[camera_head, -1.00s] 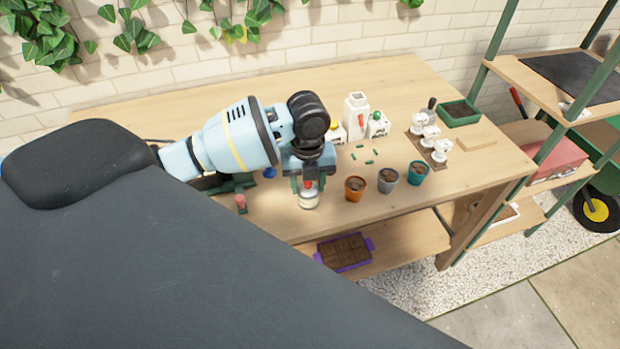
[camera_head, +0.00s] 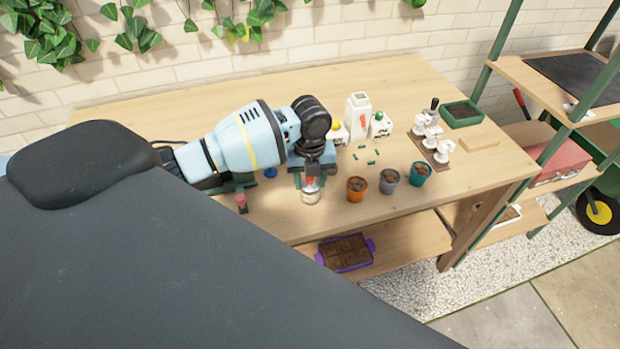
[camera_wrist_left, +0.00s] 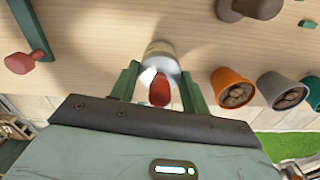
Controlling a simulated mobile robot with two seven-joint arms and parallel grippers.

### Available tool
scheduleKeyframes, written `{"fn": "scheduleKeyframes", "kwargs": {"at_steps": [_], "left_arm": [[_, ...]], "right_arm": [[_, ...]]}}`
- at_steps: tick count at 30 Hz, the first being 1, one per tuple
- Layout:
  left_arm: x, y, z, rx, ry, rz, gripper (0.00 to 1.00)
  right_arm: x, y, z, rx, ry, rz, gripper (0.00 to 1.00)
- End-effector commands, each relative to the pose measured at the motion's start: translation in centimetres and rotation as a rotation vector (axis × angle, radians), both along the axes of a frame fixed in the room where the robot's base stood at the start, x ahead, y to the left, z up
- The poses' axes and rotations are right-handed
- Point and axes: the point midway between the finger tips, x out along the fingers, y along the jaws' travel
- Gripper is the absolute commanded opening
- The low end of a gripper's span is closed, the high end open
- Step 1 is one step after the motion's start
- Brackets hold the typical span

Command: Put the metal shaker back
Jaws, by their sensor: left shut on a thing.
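The metal shaker (camera_head: 311,196) is a small pale silver can with a red part at its top, near the front edge of the bench, left of the orange pot. My left gripper (camera_head: 310,182) points down and is shut on it. In the left wrist view the shaker (camera_wrist_left: 160,54) lies just past the two green fingers (camera_wrist_left: 158,88), with its red knob (camera_wrist_left: 159,90) between them. I cannot tell whether its bottom touches the bench. My right gripper is not in view.
An orange pot (camera_head: 356,190), a grey pot (camera_head: 389,182) and a teal pot (camera_head: 420,174) stand to the right. A red-knobbed tool (camera_head: 241,203) is on the left. White containers (camera_head: 358,112) stand behind. A purple tray (camera_head: 371,246) is on the lower shelf.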

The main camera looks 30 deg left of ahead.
Motion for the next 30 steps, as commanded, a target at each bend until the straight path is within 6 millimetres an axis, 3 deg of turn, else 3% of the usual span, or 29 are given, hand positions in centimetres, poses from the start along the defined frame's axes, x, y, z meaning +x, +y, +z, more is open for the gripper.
{"fn": "scheduleKeyframes", "kwargs": {"at_steps": [8, 9, 13, 23, 30], "left_arm": [[0.0, 0.0, -0.4, 0.001, 0.001, 0.0, 0.29], [0.0, 0.0, -0.3, 0.001, 0.001, 0.0, 0.5], [0.0, 0.0, -0.3, 0.001, 0.001, 0.0, 0.67], [0.0, 0.0, 0.0, 0.001, -0.001, -0.001, 0.68], [0.1, 0.0, 3.0, 0.0, -0.005, -0.002, 0.68]], "right_arm": [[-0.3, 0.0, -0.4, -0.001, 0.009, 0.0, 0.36], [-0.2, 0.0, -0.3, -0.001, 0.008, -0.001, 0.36], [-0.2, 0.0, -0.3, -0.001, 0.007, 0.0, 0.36], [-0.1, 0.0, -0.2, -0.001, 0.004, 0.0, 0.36], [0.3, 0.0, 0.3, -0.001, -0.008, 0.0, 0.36]]}}
